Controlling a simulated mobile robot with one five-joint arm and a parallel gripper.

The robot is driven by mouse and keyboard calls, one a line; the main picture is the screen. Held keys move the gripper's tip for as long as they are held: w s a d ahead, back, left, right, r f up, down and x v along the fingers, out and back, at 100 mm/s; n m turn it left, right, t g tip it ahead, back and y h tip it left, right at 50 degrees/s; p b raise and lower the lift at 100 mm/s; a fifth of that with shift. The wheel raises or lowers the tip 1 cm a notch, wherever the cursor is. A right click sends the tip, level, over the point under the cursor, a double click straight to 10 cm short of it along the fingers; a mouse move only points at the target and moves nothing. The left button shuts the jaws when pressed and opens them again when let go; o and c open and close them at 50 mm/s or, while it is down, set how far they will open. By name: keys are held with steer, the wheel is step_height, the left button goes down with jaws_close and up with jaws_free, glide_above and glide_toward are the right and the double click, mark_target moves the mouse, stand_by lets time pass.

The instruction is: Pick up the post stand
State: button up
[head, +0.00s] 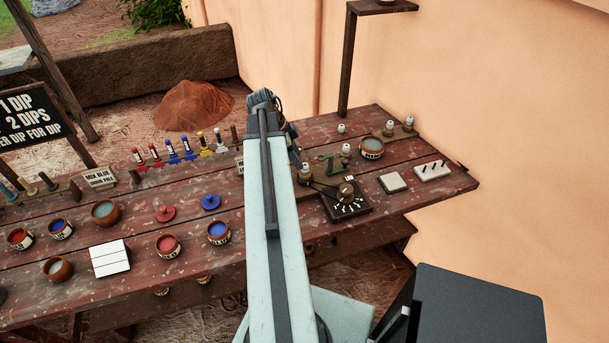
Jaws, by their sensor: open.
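I cannot tell for sure which piece is the post stand. My pale arm rises through the middle of the head view and covers part of the table. Dark parts of my arm show just right of its upper end. My gripper cannot be made out; it seems hidden behind the arm.
A dark dial board (345,200), a green metal piece (328,163), a bowl (372,147) and a pale square tile (392,182) crowd the table's right part. Paint pots and a white tile (110,257) stand left. A plastered wall (510,130) borders the right.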

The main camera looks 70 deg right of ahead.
mark_target(303, 170)
steer(key=b+x, duration=0.6)
steer(key=x, duration=0.1)
steer(key=shift+w+a+f, duration=0.1)
steer(key=shift+a+f, duration=0.05)
steer(key=shift+f, duration=0.05)
steer(key=shift+r, duration=0.15)
steer(key=c, duration=0.8)
